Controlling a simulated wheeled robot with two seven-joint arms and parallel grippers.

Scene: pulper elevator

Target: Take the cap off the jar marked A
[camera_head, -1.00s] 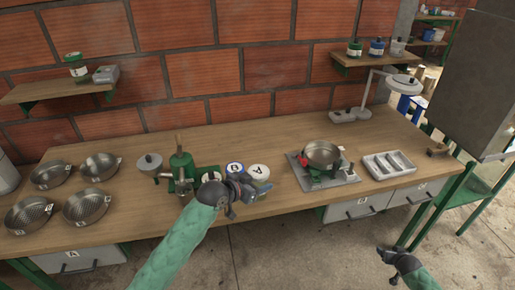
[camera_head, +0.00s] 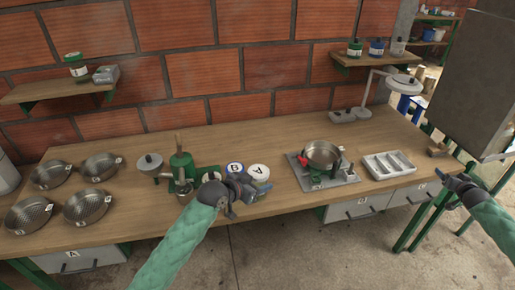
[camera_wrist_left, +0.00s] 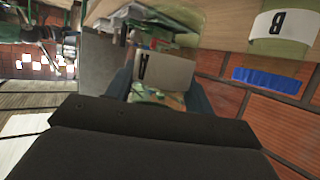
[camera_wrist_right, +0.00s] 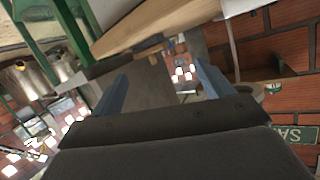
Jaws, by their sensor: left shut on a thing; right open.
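My left gripper (camera_head: 249,188) is shut on this jar's body from the front, below the cap. The jar marked B, with a blue-rimmed cap (camera_head: 235,168), stands just left of it; its label (camera_wrist_left: 284,24) also shows in the left wrist view. My right gripper (camera_head: 453,181) is open and empty, off the bench's right end, far from the jars.
A green hand-cranked machine (camera_head: 181,166) stands left of the jars. Several metal bowls (camera_head: 86,206) lie further left. Bare wood lies between the jars and the burner.

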